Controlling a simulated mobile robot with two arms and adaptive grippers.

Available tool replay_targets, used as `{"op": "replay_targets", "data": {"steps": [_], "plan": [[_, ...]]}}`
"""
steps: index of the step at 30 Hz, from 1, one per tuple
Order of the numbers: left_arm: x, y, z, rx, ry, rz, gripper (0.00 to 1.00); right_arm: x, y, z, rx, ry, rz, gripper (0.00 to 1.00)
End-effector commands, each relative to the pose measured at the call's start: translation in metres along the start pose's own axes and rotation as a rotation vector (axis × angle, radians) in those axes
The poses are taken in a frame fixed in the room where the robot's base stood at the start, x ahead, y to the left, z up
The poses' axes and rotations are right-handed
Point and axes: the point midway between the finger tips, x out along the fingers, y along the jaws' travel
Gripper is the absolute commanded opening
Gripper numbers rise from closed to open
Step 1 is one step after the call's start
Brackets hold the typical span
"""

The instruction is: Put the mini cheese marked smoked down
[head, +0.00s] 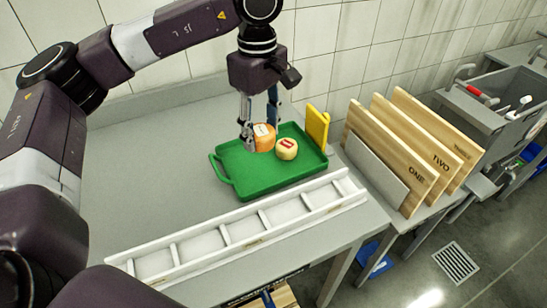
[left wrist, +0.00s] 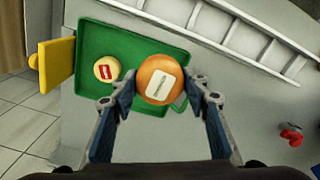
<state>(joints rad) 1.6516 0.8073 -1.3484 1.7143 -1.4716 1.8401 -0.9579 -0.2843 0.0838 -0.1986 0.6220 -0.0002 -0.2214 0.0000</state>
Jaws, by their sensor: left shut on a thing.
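An orange mini cheese with a white label (head: 264,137) is between the fingers of my left gripper (head: 260,125), over the green tray (head: 236,183). In the left wrist view the orange cheese (left wrist: 160,82) sits between the two fingertips (left wrist: 162,95), its label too small to read surely. A pale yellow mini cheese with a red label (head: 287,149) lies in the tray to its right; it also shows in the left wrist view (left wrist: 107,69). I cannot tell whether the orange cheese touches the tray floor. My right gripper is not in view.
A white divided rack (head: 245,228) lies along the table's front edge, its compartments empty. A yellow board (head: 317,130) stands at the tray's back right corner. Wooden boards (head: 415,150) stand upright further right. The grey table (head: 150,180) is clear left of the tray.

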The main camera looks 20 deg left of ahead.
Motion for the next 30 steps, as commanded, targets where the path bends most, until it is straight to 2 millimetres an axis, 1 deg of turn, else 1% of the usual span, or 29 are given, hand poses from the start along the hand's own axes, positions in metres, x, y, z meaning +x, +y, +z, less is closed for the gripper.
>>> {"op": "replay_targets", "data": {"steps": [1,3,5,6,8,9,11,12,15,19,23,26,29,30], "plan": [[-0.005,0.007,-0.006,-0.135,-0.002,0.002,0.12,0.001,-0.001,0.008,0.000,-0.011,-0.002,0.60],[-0.013,0.014,-0.015,-0.332,-0.003,0.001,0.12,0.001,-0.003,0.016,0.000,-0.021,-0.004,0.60],[-0.018,0.019,-0.022,-0.498,-0.002,0.001,0.12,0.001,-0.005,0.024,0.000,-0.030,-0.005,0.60],[-0.022,0.023,-0.027,-0.609,-0.002,0.001,0.12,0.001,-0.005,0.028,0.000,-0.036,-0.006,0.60],[-0.028,0.027,-0.034,-0.775,-0.003,0.001,0.12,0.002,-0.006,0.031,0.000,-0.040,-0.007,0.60],[-0.031,0.030,-0.038,-0.883,-0.002,0.000,0.12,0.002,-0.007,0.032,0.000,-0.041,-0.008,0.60],[-0.036,0.034,-0.044,-1.039,-0.003,0.001,0.12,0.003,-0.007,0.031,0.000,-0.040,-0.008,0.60],[-0.039,0.035,-0.048,-1.136,-0.002,0.001,0.12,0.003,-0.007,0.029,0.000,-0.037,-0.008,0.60],[-0.045,0.039,-0.056,-1.348,-0.003,0.001,0.12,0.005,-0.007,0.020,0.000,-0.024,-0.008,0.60],[-0.050,0.041,-0.063,-1.541,-0.002,0.000,0.12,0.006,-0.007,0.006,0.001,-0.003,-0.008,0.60],[-0.050,0.042,-0.066,-1.638,-0.001,0.000,0.12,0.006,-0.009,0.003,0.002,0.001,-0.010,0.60],[-0.039,0.042,-0.067,-1.661,0.001,-0.003,0.12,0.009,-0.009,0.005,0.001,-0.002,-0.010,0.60],[-0.017,0.041,-0.067,-1.662,0.001,-0.006,0.12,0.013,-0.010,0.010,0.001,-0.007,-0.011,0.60],[-0.007,0.041,-0.067,-1.661,0.002,-0.007,0.12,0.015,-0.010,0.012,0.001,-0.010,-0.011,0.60]]}}
